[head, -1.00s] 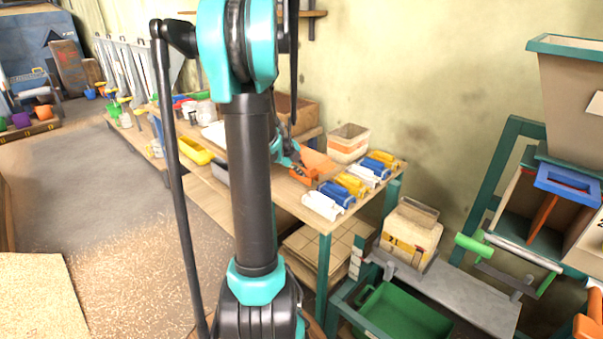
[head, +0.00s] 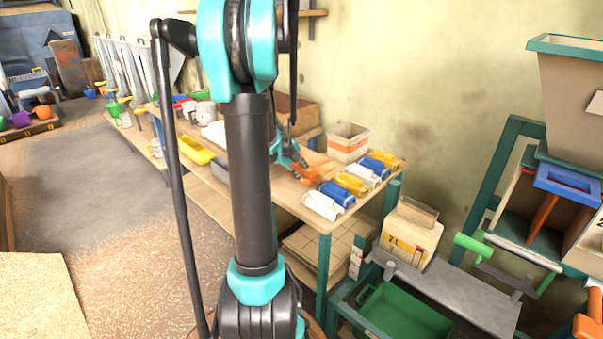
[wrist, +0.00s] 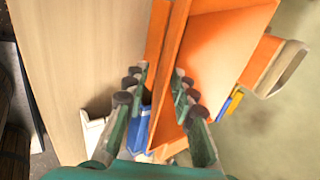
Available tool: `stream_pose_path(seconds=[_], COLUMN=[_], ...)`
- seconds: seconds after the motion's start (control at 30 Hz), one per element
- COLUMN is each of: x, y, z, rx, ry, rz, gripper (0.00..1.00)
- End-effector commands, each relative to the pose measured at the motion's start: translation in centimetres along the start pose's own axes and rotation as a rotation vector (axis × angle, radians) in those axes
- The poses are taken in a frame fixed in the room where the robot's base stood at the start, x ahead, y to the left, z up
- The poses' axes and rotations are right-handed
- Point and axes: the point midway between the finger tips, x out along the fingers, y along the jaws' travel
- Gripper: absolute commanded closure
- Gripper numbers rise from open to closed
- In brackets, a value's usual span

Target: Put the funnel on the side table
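An orange angular piece, which I take as the funnel (head: 319,164), is at the wooden workbench (head: 284,193), behind a row of bottles. In the wrist view the funnel (wrist: 232,50) fills the upper middle and right, its slanted wall running between my fingers. My gripper (head: 293,163) is at the funnel's left side in the head view. In the wrist view my gripper (wrist: 160,75) has one finger on each side of the wall, with little gap, and appears closed on it. Whether the funnel touches the bench is unclear. Which surface is the side table is not clear.
Blue, yellow and white bottles (head: 352,184) line the bench's right end. A white and orange box (head: 347,142) stands behind. A grey metal surface (head: 465,298), a green bin (head: 400,318) and a tall hopper frame (head: 497,190) are at right. A pale board (head: 35,300) is at lower left.

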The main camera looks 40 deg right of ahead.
Motion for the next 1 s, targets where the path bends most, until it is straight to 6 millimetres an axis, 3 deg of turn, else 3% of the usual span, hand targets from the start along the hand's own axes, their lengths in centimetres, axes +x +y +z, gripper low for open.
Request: stream_pose_path(seconds=[0.6, 0.8, 1.0], x=[-9.7, -11.4, -11.8], y=[0.1, 0.1, 0.2], z=[0.0, 0.0, 0.0], rx=[-0.001, -0.001, -0.012], ry=[-0.001, -0.001, -0.003], rz=[0.0, 0.0, 0.002], gripper=[0.74, 0.74, 0.74])
